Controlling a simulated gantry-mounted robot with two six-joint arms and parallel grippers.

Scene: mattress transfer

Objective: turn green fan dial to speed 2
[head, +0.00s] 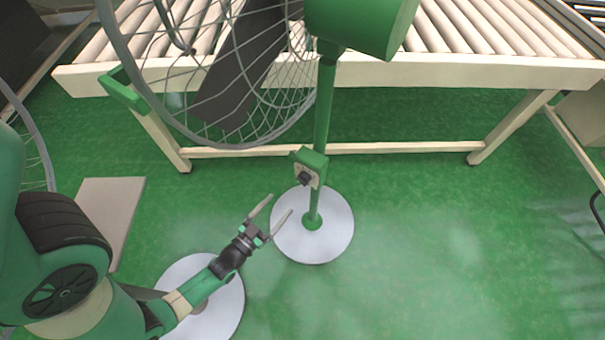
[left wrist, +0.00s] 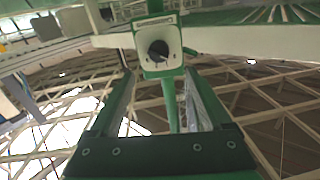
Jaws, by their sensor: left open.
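The green fan (head: 362,25) stands on a green pole (head: 324,110) above a round white base (head: 335,232). Its control box (head: 312,160) sits on the pole and carries a dark dial (head: 304,178). In the left wrist view the dial (left wrist: 158,50) is a dark round knob on the box's pale face. My left gripper (head: 279,206) is open and empty, below and left of the dial, apart from it. In the left wrist view the two fingers (left wrist: 160,85) point toward the box, with the dial ahead between them. The dial's setting is too small to read. My right gripper is not in view.
A roller conveyor (head: 480,72) with pale legs runs behind the fan. The wire fan cage (head: 215,125) hangs left of the pole. Another round white base (head: 222,305) lies under my left arm. The green floor to the right (head: 440,240) is clear.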

